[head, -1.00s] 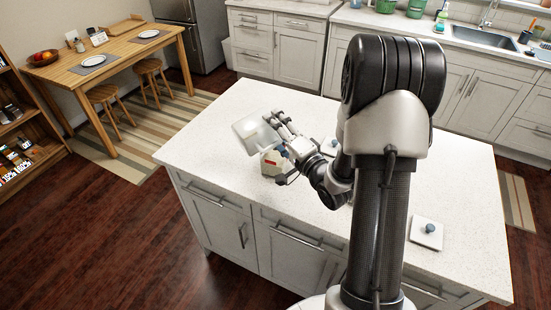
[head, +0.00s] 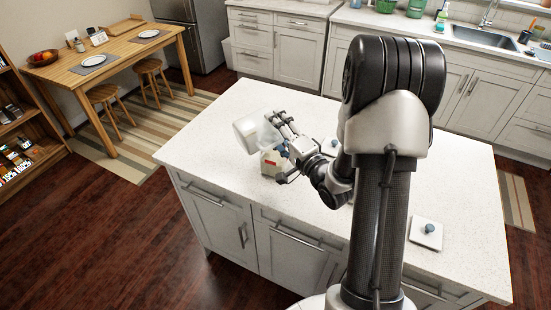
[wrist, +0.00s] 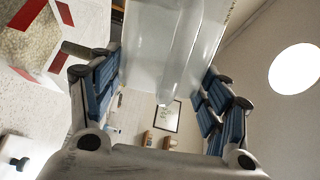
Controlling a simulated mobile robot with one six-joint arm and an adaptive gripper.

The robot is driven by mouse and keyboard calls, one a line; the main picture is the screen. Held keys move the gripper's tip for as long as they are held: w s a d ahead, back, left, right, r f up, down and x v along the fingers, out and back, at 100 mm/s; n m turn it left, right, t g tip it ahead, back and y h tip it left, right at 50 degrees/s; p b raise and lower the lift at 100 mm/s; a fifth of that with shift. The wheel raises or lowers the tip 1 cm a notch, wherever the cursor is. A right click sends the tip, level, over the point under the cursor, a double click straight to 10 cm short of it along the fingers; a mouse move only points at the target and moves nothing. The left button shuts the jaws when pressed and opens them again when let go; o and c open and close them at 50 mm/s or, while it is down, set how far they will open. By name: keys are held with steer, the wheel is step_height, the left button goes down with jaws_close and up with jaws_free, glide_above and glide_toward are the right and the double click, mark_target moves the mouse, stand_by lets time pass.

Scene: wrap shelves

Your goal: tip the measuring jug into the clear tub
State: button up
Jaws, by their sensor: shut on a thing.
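My gripper (head: 278,128) is shut on a translucent, pale container, the measuring jug (head: 250,130), and holds it above the left part of the island. The jug lies tilted well over, its wide end to the left. In the wrist view the jug (wrist: 175,45) sits between the blue finger pads. Directly below it on the counter stands a whitish tub with a red label (head: 271,165), partly hidden by the jug and gripper. In the wrist view the red-and-white thing (wrist: 75,22) shows grainy beige beside it. I cannot tell whether anything is flowing.
The white speckled island top (head: 235,105) is mostly clear. Another with a blue knob (head: 332,146) lies behind my arm. A wooden table (head: 105,57) and stools stand far left.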

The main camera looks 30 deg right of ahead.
steer(key=shift+d, duration=0.1)
stand_by(0.4)
stand_by(0.4)
steer(key=n+b, duration=0.2)
steer(key=shift+r+n, duration=0.4)
steer(key=r+n+b, duration=0.1)
steer(key=n, duration=0.1)
steer(key=shift+n, duration=0.4)
steer(key=a+r+n+b, duration=0.2)
steer(key=a+n+b, duration=0.1)
steer(key=a+n, duration=0.2)
steer(key=s+a+r+n+b, duration=0.1)
steer(key=a+r+n+b, duration=0.1)
steer(key=a+n, duration=0.3)
steer(key=a+r, duration=0.1)
steer(key=a, duration=0.3)
steer(key=shift+s+n+b, duration=0.3)
steer(key=shift+n+b, duration=0.1)
steer(key=shift+r, duration=0.1)
